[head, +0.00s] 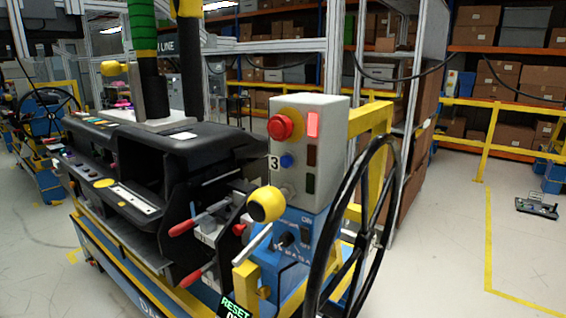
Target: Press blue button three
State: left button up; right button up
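A blue button (286,161) sits on the front face of a grey control box (330,113) in the middle of the head view. A white label with the number 3 (273,162) is just left of it. A red mushroom button (282,127) on a yellow ring is above it. A lit red lamp (312,124) and two dark lamps are to its right. Neither of my grippers is in view.
A black handwheel (352,228) stands at the front right of the box. A lever with a yellow knob (265,204) and red-handled levers (184,228) are below. The black dashboard (150,150) fills the left. Open floor (445,250) lies to the right.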

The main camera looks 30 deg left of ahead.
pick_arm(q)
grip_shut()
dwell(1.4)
